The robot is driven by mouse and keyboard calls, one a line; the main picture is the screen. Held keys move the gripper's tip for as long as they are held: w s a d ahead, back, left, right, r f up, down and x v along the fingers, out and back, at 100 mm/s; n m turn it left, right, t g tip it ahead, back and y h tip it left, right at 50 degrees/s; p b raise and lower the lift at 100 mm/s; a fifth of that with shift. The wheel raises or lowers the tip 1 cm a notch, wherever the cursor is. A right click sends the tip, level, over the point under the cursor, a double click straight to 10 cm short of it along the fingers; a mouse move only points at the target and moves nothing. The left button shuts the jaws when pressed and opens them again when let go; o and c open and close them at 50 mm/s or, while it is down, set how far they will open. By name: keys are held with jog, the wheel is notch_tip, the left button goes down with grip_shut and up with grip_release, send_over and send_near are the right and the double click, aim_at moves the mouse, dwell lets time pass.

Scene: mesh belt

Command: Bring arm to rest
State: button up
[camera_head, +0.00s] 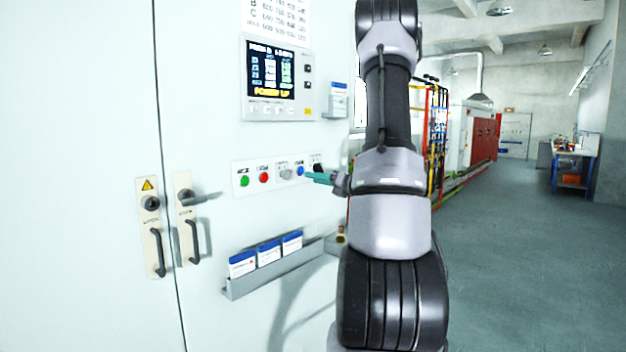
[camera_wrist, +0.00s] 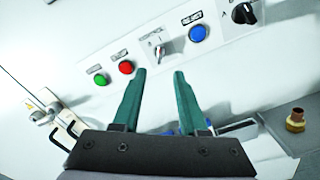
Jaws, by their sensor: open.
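My gripper (camera_wrist: 160,75) is open and empty in the wrist view, its two green fingers apart and pointing toward a control strip on the cabinet. In the head view my gripper (camera_head: 310,177) shows at the strip's right end, left of my arm, which stands upright across the picture. The strip carries a green button (camera_wrist: 101,79), a red button (camera_wrist: 126,67), a grey switch (camera_wrist: 163,48), a blue button (camera_wrist: 197,33) and a black knob (camera_wrist: 243,13). Whether the fingertips touch anything cannot be told.
The white cabinet (camera_head: 75,100) has door handles (camera_head: 157,250) at left and a display panel (camera_head: 279,80) above the strip. A ledge (camera_head: 285,268) below holds blue-and-white boxes (camera_head: 268,251). A brass fitting (camera_wrist: 296,120) sticks out at right. Open floor (camera_head: 520,270) lies right of my arm.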

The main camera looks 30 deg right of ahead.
dwell(0.3)
jog(key=s+a+r+n+g+y, duration=0.25)
jog(key=s+a+n+g, duration=0.25)
jog(key=s+a+n, duration=0.5)
jog(key=s+a+r+n+g+y, duration=0.25)
jog(key=a+n+g, duration=0.45)
jog(key=a, duration=0.7)
jog(key=s+r+n+t+h, duration=0.1)
jog(key=s+r+n+h, duration=0.1)
jog(key=s+n+h, duration=0.2)
jog(key=s+d+r+n+t+h, duration=0.1)
jog(key=s+n+h, duration=0.4)
jog(key=s+n, duration=0.4)
jog(key=n, duration=0.4)
jog(key=shift+s+d+r, duration=0.15)
jog(key=shift+s+r, duration=0.25)
